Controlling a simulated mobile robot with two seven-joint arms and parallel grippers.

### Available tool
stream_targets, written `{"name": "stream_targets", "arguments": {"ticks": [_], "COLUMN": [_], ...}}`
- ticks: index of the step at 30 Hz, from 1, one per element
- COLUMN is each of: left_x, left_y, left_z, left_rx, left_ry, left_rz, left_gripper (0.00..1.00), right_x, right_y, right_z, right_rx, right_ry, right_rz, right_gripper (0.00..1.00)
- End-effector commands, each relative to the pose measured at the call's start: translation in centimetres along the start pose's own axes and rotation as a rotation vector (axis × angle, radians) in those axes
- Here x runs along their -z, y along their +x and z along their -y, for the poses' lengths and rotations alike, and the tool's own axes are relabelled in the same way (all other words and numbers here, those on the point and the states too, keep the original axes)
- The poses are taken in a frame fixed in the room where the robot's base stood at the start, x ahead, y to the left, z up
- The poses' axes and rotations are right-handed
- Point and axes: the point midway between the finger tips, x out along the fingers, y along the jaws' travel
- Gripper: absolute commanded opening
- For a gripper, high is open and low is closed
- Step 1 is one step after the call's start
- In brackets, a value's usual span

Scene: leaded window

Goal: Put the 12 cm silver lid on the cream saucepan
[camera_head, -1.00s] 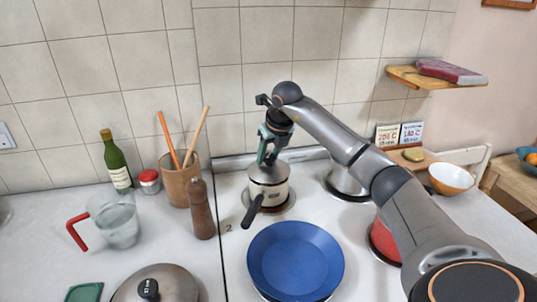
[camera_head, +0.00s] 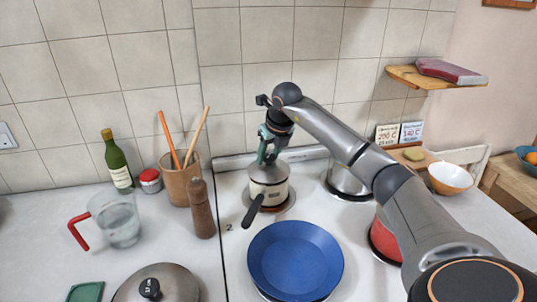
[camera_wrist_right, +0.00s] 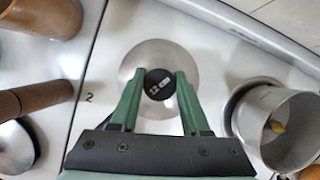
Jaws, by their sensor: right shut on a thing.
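The silver lid (camera_head: 268,173) has a black knob marked "12 cm" (camera_wrist_right: 159,84), seen from above in the right wrist view. My right gripper (camera_head: 266,158) has its green fingers shut on that knob; they also show in the right wrist view (camera_wrist_right: 160,90). The lid is level over the mouth of the cream saucepan (camera_head: 267,193), whose dark handle points to the front left. I cannot tell whether its rim is fully seated or a hair above. In the wrist view the lid hides the saucepan. My left gripper is not in view.
A blue frying pan (camera_head: 295,260) stands in front, a steel pot (camera_head: 345,182) and a red pot (camera_head: 384,242) to the right. A pepper mill (camera_head: 201,210) and utensil crock (camera_head: 178,186) stand left. A larger lid (camera_head: 178,284) lies at the front left.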

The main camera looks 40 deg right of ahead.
Motion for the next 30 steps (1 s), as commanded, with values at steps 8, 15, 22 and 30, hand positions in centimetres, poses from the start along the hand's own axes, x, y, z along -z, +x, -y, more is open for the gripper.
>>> {"name": "stream_targets", "arguments": {"ticks": [8, 15, 22, 30], "left_x": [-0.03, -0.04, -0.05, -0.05], "left_y": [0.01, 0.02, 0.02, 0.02], "left_z": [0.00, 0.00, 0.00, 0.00], "left_rx": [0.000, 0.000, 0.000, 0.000], "left_ry": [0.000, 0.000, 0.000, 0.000], "left_rz": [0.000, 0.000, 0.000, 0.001], "left_gripper": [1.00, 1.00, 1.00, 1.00], "right_x": [-0.01, 0.13, 0.22, 0.22], "right_y": [0.00, 0.29, 0.54, 0.54], "right_z": [0.01, 0.03, 0.01, 0.02], "right_rx": [0.000, 0.001, 0.000, 0.000], "right_ry": [0.000, 0.000, 0.000, 0.000], "right_rz": [0.001, 0.000, 0.001, 0.001], "right_gripper": [0.00, 0.00, 0.00, 0.00]}}
